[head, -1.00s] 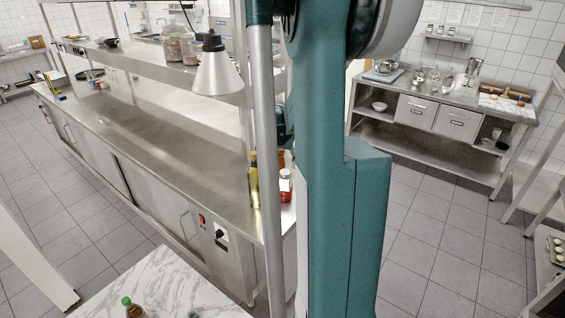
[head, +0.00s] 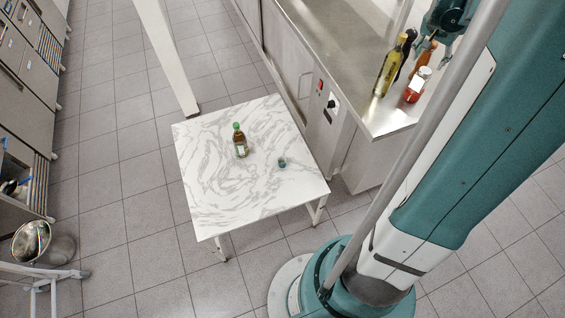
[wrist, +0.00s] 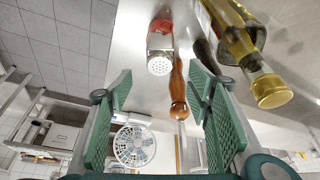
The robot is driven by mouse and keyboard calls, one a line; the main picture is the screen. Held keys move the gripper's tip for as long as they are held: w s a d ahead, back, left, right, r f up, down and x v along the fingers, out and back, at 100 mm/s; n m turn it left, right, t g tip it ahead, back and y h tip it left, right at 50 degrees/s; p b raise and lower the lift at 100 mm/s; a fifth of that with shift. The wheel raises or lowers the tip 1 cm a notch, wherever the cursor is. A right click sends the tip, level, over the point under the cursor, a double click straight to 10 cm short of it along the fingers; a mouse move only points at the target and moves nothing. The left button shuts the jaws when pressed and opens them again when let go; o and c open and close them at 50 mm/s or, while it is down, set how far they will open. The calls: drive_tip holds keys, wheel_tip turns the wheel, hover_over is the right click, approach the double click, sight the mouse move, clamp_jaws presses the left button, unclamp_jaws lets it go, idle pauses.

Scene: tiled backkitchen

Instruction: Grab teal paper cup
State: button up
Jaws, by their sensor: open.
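A small teal cup (head: 282,162) stands on the white marble-patterned table (head: 205,222), right of the table's middle. It is small in the head view, so its material cannot be told. It does not show in the wrist view. My gripper (wrist: 158,95) is open, with its two green pads apart and nothing held between them. It is over by the steel counter, away from the marble table and the cup.
A green-capped bottle (head: 240,142) stands left of the cup. On the counter end (head: 376,124) are an oil bottle (head: 391,68), a red jar (head: 417,86), a dark bottle and a wooden-looking one. A metal bucket (head: 33,241) is at lower left.

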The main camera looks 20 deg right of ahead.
drive_tip(key=shift+c, duration=1.1)
drive_tip(key=shift+r, duration=0.1)
wheel_tip(320, 180, up, 11)
drive_tip(key=w+a+n+y+b, duration=0.1)
drive_tip(key=w+a+n+b, duration=0.3)
drive_tip(key=a, duration=0.5)
drive_tip(key=w+a+f+n+b, duration=0.1)
drive_tip(key=w+a+n+b, duration=0.15)
drive_tip(key=a+n, duration=0.45)
drive_tip(key=w+a+n+y+b, duration=0.1)
drive_tip(key=w+a+n+b, duration=0.25)
drive_tip(key=a, duration=0.65)
drive_tip(key=s+a+n+g+y+b, duration=0.25)
drive_tip(key=a+n+b, duration=0.65)
drive_tip(key=a+n, duration=1.3)
drive_tip(key=a+f+m, duration=0.2)
drive_tip(key=a+f, duration=0.1)
drive_tip(key=f, duration=2.4)
drive_tip(key=a+f+m, duration=0.3)
drive_tip(key=f, duration=2.4)
drive_tip(key=shift+s+m+t, duration=0.15)
drive_tip(key=shift+m+t, duration=0.2)
drive_tip(key=shift+t, duration=0.1)
drive_tip(key=shift+a+h, duration=0.1)
drive_tip(key=shift+h, duration=0.15)
